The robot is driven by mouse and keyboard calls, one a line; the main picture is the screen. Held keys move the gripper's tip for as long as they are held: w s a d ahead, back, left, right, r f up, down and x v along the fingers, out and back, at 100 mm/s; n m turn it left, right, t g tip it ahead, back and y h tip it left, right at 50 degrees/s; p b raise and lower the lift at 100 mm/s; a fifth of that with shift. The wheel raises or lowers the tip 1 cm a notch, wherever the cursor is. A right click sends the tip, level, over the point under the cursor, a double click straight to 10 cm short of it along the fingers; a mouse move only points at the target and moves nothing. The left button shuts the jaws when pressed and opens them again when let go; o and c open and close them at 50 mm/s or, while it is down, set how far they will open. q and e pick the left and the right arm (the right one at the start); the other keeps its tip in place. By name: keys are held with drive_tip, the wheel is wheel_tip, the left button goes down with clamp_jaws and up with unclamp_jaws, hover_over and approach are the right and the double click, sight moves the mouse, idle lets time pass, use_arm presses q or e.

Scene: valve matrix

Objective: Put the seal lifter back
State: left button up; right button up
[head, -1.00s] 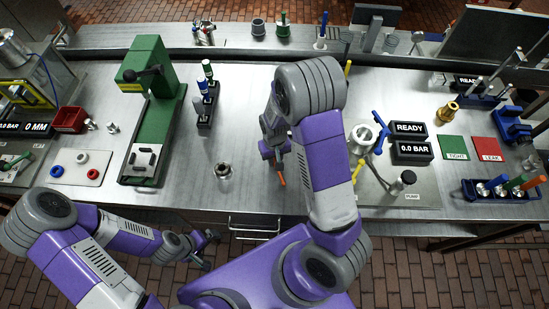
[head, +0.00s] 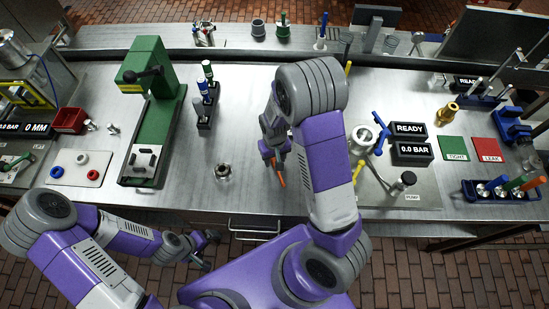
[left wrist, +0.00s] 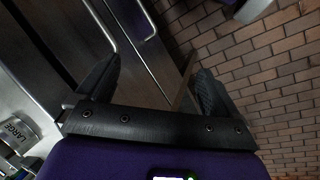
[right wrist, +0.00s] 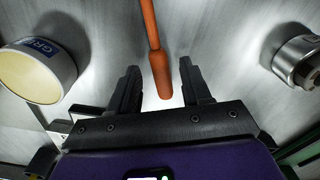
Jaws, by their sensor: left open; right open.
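The seal lifter, a thin tool with an orange handle (right wrist: 160,70), lies along the gap between the fingers of my right gripper (right wrist: 160,88) in the right wrist view. The fingers stand apart on either side of the handle's end, and I see no grip on it. In the head view the orange handle (head: 281,174) shows just beside my right gripper (head: 272,159), over the middle of the bench. Its far end is out of view. My left gripper (head: 208,250) is open and empty, low in front of the bench; its fingers (left wrist: 158,88) also show apart.
A metal fitting (head: 223,172) stands left of my right gripper. A cream-filled pot (right wrist: 38,70) is close on the other side in the right wrist view. A pump plate (head: 420,198) is right.

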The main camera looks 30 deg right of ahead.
use_arm(q)
drive_tip(key=shift+r+p, duration=0.8)
drive_tip(key=shift+r, duration=0.05)
use_arm(e)
wheel_tip(320, 180, up, 11)
drive_tip(key=shift+r, duration=0.2)
